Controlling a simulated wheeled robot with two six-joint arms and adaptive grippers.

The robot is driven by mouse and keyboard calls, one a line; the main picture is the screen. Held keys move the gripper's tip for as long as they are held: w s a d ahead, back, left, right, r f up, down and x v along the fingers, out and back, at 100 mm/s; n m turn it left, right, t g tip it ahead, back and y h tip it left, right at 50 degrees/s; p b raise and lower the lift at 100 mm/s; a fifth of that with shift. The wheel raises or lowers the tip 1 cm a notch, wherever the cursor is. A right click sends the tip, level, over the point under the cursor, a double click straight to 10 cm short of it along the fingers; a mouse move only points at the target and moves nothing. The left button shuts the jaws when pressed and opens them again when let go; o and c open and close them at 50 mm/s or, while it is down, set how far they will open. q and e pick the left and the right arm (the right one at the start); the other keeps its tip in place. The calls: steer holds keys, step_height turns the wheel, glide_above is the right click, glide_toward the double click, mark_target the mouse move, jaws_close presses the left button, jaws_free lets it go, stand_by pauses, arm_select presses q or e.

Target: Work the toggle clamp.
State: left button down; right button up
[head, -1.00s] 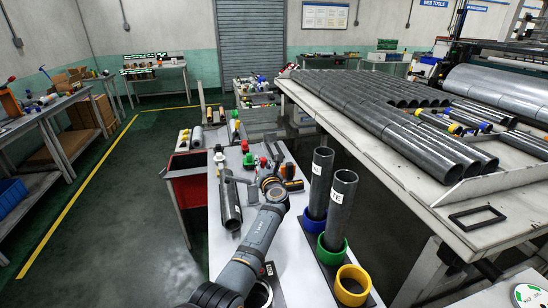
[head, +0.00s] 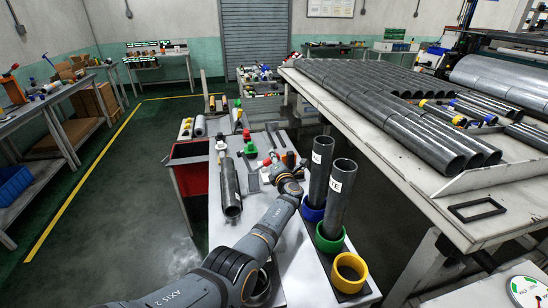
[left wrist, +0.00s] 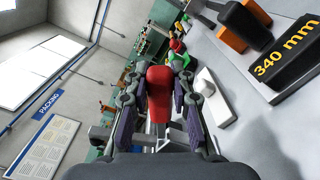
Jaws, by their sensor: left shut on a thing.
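In the left wrist view, the toggle clamp's red handle grip (left wrist: 158,80) stands between the two dark fingers of my left gripper (left wrist: 156,96). The fingers are shut on it from both sides. In the head view, my left gripper (head: 277,163) is at the far part of the narrow white bench, beyond the end of my arm. Small red and green parts (head: 250,148) show next to it. The clamp's base and linkage are mostly hidden by my gripper and wrist. My right gripper is not in view.
A dark tube (head: 230,190) lies on the bench left of my arm. Two labelled dark tubes (head: 338,195) stand upright to its right, with a yellow ring (head: 350,272) nearer. A black 340 mm block (left wrist: 290,52) sits close to the gripper. A large tube table (head: 400,165) borders the right.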

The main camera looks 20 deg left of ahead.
arm_select(q)
steer(key=shift+d+f, duration=0.1)
steer(key=shift+f, duration=0.05)
stand_by(0.3)
steer(key=c, duration=1.1)
jaws_free()
step_height(320, 180, up, 10)
